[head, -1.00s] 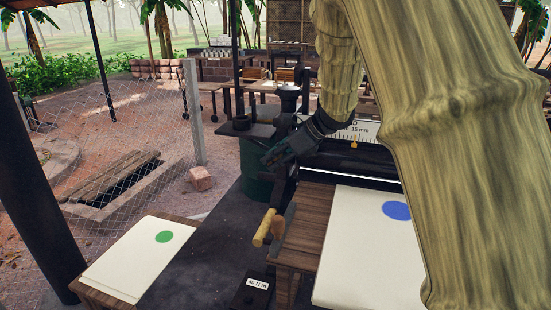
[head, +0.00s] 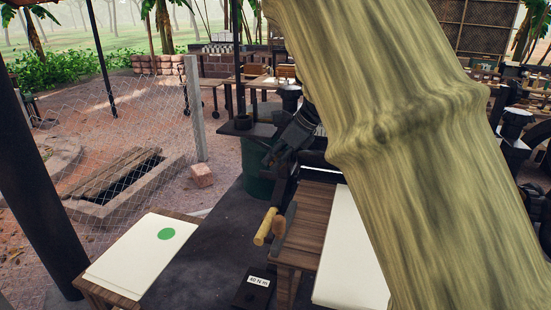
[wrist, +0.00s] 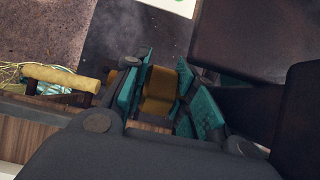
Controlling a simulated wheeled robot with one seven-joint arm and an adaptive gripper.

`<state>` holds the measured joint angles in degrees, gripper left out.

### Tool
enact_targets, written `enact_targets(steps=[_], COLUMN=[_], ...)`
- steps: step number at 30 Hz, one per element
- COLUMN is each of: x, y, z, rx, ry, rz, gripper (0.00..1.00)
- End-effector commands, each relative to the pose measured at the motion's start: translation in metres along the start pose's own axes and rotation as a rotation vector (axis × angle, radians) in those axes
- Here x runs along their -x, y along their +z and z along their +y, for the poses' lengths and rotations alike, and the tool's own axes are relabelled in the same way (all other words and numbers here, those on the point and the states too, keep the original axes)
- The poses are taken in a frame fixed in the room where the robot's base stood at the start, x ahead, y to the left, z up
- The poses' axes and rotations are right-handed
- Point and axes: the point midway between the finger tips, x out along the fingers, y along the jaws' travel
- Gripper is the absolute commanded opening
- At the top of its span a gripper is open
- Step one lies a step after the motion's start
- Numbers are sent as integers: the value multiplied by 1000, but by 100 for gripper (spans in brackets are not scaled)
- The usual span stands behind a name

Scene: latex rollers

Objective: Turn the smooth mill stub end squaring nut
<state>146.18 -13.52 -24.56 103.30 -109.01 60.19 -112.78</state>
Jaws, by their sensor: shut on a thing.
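My gripper (head: 279,156) is at the near left end of the dark mill, beside the green drum. In the wrist view its teal-padded fingers (wrist: 160,98) are closed around a brass-coloured block (wrist: 159,83), which appears to be the squaring nut. The nut's far side and its seating are hidden. In the head view the nut cannot be made out behind the dark gripper.
A crank handle with a pale wooden grip (head: 265,226) is just below the gripper; the grip also shows in the wrist view (wrist: 61,78). A wooden table with a white sheet (head: 352,262) is at right. Another white sheet with a green dot (head: 140,257) lies at left. A labelled black box (head: 254,290) is in front.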

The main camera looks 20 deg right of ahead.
Motion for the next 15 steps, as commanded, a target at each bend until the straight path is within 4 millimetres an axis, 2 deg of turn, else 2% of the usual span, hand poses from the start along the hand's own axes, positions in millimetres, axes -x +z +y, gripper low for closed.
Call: enact_targets(steps=[1,2,5,15], x=[2,2,2,1], y=[2,2,1,0], z=[-2,-2,-1,0], rx=[1,1,1,1], ry=[-4,-4,-3,-1], rz=[-2,-2,-2,-1], gripper=[3,30,48,48])
